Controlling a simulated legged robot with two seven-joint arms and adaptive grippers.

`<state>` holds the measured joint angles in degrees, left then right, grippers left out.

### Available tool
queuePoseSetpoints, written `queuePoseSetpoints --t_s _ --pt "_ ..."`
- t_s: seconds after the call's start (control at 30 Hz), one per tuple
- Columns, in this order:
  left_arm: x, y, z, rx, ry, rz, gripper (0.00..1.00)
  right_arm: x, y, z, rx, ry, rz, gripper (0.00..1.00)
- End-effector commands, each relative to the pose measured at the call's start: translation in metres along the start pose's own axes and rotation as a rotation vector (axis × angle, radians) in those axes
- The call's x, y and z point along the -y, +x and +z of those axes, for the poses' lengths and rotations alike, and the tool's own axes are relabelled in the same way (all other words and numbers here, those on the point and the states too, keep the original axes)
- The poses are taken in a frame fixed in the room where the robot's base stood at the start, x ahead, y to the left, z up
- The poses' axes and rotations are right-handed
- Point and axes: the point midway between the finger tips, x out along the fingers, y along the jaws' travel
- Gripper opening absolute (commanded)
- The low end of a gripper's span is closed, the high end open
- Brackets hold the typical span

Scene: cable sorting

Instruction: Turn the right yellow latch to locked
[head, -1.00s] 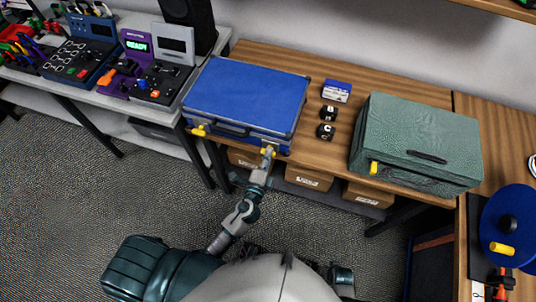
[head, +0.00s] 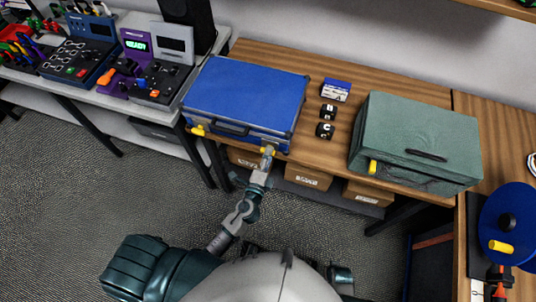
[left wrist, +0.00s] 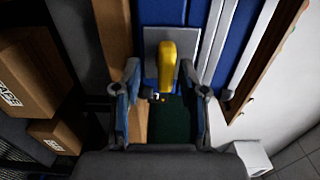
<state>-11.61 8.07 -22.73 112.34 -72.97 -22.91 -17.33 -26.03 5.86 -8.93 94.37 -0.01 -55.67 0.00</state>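The blue case (head: 245,95) lies shut near the left end of the wooden table. Two yellow latches are on its front: the left yellow latch (head: 198,130) and the right yellow latch (head: 268,150). My left gripper (head: 266,162) is at the right latch. In the left wrist view, the right latch (left wrist: 167,62) stands on a grey plate against the blue case front. My left gripper (left wrist: 162,98) is open there, with one finger on each side of the latch's lower end and gaps showing. My right gripper is not in view.
A green case (head: 425,135) with a yellow latch stands to the right. A small blue-and-white box (head: 336,91) and two black blocks (head: 326,130) lie between the cases. Cardboard boxes (head: 308,177) sit under the tabletop.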

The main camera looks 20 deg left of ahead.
Motion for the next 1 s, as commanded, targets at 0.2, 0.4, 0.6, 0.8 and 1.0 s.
queuePoseSetpoints --t_s 0.2,0.4,0.6,0.8,1.0 --pt "0.002 -0.004 0.001 0.002 0.0 -0.003 0.42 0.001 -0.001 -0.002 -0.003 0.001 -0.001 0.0" --pt "0.0 -0.041 0.001 0.003 -0.001 0.001 0.42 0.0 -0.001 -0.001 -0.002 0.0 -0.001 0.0" --pt "-0.001 -0.086 0.0 0.0 0.002 0.003 0.42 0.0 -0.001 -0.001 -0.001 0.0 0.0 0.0" --pt "-0.001 -0.113 0.0 0.0 0.001 0.001 0.42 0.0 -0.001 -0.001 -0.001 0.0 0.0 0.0" --pt "-0.001 -0.12 0.0 0.0 -0.001 -0.001 0.42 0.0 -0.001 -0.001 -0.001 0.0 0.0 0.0"
